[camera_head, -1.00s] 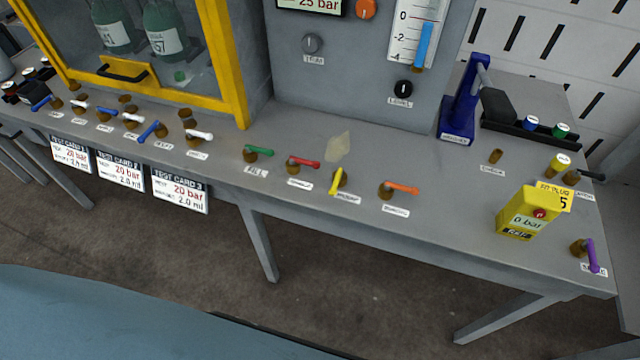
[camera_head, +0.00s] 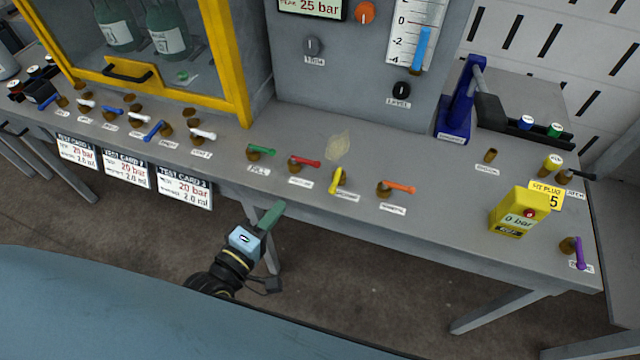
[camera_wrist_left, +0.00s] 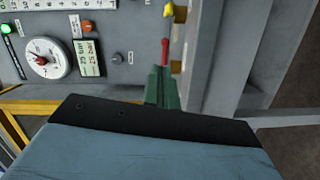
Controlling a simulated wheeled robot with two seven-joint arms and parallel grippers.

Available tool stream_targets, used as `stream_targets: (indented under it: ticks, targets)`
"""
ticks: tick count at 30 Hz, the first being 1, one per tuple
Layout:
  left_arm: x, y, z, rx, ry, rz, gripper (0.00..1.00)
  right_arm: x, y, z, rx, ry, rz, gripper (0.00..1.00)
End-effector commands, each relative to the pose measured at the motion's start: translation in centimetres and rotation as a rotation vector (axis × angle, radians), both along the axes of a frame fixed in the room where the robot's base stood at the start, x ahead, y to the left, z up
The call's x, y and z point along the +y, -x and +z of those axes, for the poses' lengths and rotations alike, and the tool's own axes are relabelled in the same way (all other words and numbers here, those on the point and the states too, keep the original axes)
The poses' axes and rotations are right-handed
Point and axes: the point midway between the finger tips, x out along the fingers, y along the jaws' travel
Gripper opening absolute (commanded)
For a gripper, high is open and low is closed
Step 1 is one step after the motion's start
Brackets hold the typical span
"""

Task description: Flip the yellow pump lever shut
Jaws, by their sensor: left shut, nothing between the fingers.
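The yellow pump lever (camera_head: 336,181) sits on a brass valve at the front of the grey bench, between the red lever and the orange lever. It points toward the bench's front edge. It also shows at the top of the left wrist view (camera_wrist_left: 168,10). My left gripper (camera_head: 275,212) has green fingers and is shut and empty. It is in front of the bench edge, to the left of the yellow lever and apart from it. In the left wrist view its fingers (camera_wrist_left: 161,75) point toward the red lever (camera_wrist_left: 165,50). My right gripper is not in view.
A red lever (camera_head: 305,162) and a green lever (camera_head: 261,150) stand left of the yellow one. An orange lever (camera_head: 400,187) stands right. A blue hand pump (camera_head: 458,110) stands behind.

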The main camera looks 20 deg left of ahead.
Motion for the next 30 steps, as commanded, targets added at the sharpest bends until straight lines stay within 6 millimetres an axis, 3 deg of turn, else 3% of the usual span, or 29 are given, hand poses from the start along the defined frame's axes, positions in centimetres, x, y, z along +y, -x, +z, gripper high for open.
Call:
stream_targets:
  ticks: [6, 10, 23, 30]
  targets:
    - [0.0, -0.2, -0.1, 0.000, -0.003, 0.000, 0.00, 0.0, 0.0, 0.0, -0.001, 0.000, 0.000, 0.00]
    - [-0.3, -1.4, -0.1, -0.002, -0.004, 0.001, 0.00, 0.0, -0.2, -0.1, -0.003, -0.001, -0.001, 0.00]
    - [-2.4, -9.8, -0.6, -0.002, -0.005, 0.000, 0.00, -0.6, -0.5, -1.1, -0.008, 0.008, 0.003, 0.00]
    - [-5.6, -9.7, -1.2, 0.003, -0.003, -0.001, 0.00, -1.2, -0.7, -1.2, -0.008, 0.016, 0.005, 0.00]
